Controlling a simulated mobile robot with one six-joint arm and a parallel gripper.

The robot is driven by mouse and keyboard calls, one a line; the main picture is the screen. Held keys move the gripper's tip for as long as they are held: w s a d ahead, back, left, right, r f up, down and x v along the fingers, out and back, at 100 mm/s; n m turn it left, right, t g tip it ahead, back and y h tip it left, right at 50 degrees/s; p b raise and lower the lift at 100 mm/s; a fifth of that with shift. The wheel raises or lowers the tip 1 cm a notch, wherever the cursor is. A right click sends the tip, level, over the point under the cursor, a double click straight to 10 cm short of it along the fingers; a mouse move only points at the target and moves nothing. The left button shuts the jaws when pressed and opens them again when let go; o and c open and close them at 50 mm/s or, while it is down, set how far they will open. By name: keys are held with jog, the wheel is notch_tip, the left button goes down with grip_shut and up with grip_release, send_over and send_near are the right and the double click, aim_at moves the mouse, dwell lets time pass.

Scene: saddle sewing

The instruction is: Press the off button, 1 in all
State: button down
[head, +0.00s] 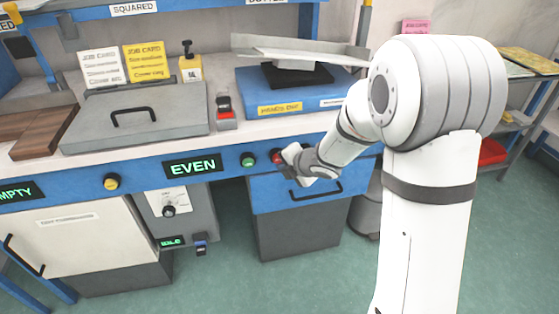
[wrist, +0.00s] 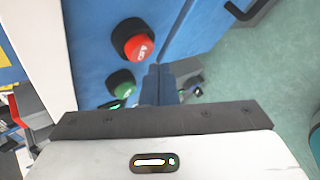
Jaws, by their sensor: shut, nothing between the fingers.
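The off button is a red round knob with a dark collar on the blue front rail of the bench. It shows in the wrist view (wrist: 137,42), where its lettering seems to read OFF, and in the head view (head: 277,157), partly covered by my gripper. A green button (wrist: 122,86) sits beside it, left of it in the head view (head: 248,160). My gripper (head: 289,160) is shut and empty close in front of the rail, just right of the red button. In the wrist view its fingertips (wrist: 157,70) lie below and right of the red button, seemingly apart from it.
An EVEN display (head: 193,166) and a yellow button (head: 111,182) are farther left on the rail. A drawer handle (head: 316,190) is below my gripper. A grey lidded box (head: 140,130) and a blue stand (head: 290,92) occupy the bench top. Green floor lies open in front.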

jog(key=s, duration=0.2)
jog(key=s+d+b, duration=0.1)
jog(key=s, duration=0.1)
jog(key=shift+s+d, duration=0.15)
jog(key=shift+s, duration=0.05)
dwell(0.6)
jog(key=s+d+r+m+h+p, duration=0.2)
jog(key=d+r+m+h+p, duration=0.15)
jog(key=d+r+m, duration=0.4)
jog(key=s+d+r+m+h+p, duration=0.3)
jog(key=d+r+m+p, duration=0.25)
jog(key=r, duration=0.25)
jog(key=s+d+r+m+g+p, duration=0.1)
jog(key=s+r+m+g+p, duration=0.1)
jog(key=s+r+m+p, duration=0.2)
jog(key=s+d+r+m+g+p, duration=0.1)
jog(key=s+r+m+g+p, duration=0.2)
jog(key=s+r+m, duration=0.4)
jog(key=s+m+p, duration=0.1)
jog(key=s+m, duration=0.3)
jog(key=s, duration=0.4)
jog(key=shift+d, duration=0.2)
jog(key=shift+s, duration=0.1)
